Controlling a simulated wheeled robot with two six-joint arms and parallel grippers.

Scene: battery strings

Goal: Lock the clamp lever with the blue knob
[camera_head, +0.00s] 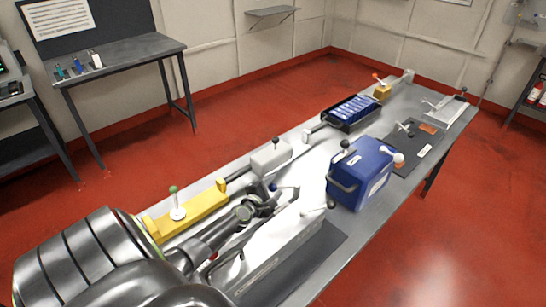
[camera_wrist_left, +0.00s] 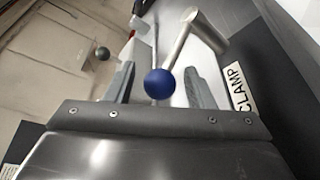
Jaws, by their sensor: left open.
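The blue knob (camera_wrist_left: 159,83) sits at the end of a thin metal lever rod in the left wrist view. The rod runs up to a metal cylinder (camera_wrist_left: 202,34). My left gripper (camera_wrist_left: 161,72) is open, with one finger on each side of the knob; I cannot tell whether either finger touches it. A white label reading CLAMP (camera_wrist_left: 238,90) lies to the right. In the head view the blue knob (camera_head: 273,187) shows small beside my left gripper (camera_head: 280,199), low over the near part of the bench. My right gripper is not in view.
A yellow block (camera_head: 190,211) with a green-knobbed lever stands left of the gripper, and a white box (camera_head: 271,158) with a dark-knobbed lever behind it. A blue battery case (camera_head: 361,173) stands to the right. A black tray (camera_head: 350,113) of blue cells lies farther back.

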